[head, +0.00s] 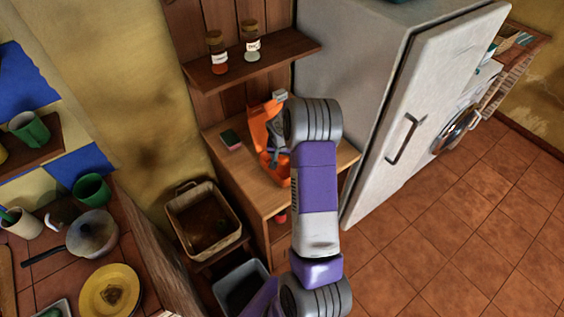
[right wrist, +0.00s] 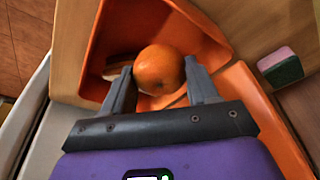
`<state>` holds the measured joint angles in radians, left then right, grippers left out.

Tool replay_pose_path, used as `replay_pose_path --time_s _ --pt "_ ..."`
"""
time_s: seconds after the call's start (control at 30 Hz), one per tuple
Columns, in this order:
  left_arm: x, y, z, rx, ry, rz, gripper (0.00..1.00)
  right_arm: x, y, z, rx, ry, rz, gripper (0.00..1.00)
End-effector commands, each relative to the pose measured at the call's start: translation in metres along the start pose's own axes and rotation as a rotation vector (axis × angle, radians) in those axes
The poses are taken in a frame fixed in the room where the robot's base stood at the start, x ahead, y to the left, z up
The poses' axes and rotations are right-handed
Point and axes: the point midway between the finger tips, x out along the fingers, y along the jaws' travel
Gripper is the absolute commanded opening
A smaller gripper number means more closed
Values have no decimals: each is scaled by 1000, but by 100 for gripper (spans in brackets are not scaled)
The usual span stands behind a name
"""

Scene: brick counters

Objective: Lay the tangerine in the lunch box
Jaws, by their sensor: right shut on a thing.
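The tangerine (right wrist: 158,69) is a round orange fruit between the fingertips of my right gripper (right wrist: 160,82) in the right wrist view. My right gripper is shut on it, and the fruit is over or inside the orange lunch box (right wrist: 208,42); I cannot tell if it touches the floor of the box. In the head view the open lunch box (head: 261,124) stands on the wooden cabinet, partly hidden by my right arm. The tangerine is hidden there. My left gripper is not in view.
A pale brown item (right wrist: 118,70) lies in the box beside the tangerine. A green and pink sponge (head: 231,139) lies left of the box on the cabinet top (head: 222,158). A white fridge (head: 358,80) stands close on the right. A shelf with two jars (head: 251,42) hangs above.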

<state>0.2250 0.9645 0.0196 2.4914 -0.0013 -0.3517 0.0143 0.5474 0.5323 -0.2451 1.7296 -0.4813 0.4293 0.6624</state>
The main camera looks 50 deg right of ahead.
Motion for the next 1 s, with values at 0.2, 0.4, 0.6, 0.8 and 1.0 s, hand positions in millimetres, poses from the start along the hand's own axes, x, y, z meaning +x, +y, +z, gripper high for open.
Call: replay_pose_path --time_s 0.2,0.4,0.6,0.8,1.0 --pt "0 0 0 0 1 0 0 18 0 5 -2 -1 0 28" --pt "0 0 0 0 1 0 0 45 0 13 -2 -2 0 28" --pt "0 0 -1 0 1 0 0 49 -1 14 -1 1 -1 28" --pt "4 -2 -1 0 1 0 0 52 -1 15 -2 1 -1 28" --pt "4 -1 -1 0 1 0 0 52 -1 15 -2 1 -1 70"
